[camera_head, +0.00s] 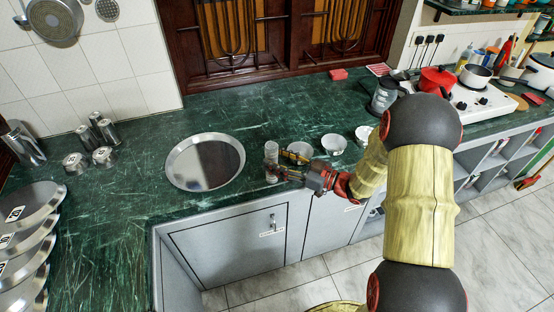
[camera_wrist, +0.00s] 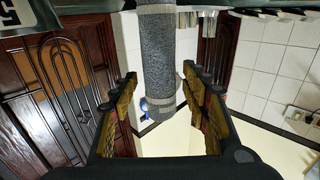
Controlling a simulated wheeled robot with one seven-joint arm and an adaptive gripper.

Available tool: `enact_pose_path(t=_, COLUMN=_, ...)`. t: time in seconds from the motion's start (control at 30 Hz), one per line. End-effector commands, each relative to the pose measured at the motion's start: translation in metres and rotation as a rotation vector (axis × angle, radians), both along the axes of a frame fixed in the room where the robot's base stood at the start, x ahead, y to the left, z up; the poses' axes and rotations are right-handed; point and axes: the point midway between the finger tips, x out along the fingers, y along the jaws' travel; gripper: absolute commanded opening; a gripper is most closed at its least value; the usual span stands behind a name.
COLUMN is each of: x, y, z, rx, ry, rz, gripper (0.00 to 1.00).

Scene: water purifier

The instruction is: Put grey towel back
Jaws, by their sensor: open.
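The grey towel (camera_wrist: 158,50) is a rolled grey cylinder with a paler band near its end, seen in the wrist view. It runs down from the top edge, and its end lies between my fingers. My gripper (camera_wrist: 160,80) has its two fingers spread on either side of the towel, with visible gaps. In the head view a small upright grey roll (camera_head: 271,149), which looks like the towel, stands at the counter's front edge. My gripper (camera_head: 279,168) is right at it and partly covers it.
Metal cups (camera_head: 103,128) stand at the left. A kettle (camera_head: 383,95) and stove (camera_head: 470,98) are at the right.

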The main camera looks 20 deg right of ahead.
Motion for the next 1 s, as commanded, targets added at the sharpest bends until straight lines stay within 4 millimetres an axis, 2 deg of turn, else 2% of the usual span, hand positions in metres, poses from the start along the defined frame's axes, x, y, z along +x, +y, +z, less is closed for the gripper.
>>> enact_pose_path(t=0.1, x=0.0, y=0.0, z=0.004, rx=-0.001, ry=-0.001, rz=0.0, gripper=0.46)
enact_pose_path(t=0.23, x=-0.009, y=-0.011, z=0.004, rx=0.0, ry=0.001, rz=-0.004, gripper=0.46)
enact_pose_path(t=0.6, x=-0.06, y=-0.062, z=0.005, rx=0.001, ry=0.001, rz=-0.004, gripper=0.46)
enact_pose_path(t=0.8, x=-0.079, y=-0.08, z=0.004, rx=0.0, ry=0.0, rz=-0.002, gripper=0.46)
enact_pose_path(t=0.9, x=-0.082, y=-0.084, z=0.004, rx=-0.003, ry=0.0, rz=-0.003, gripper=0.46)
enact_pose_path(t=1.0, x=-0.074, y=-0.086, z=0.006, rx=-0.049, ry=0.005, rz=-0.024, gripper=0.46)
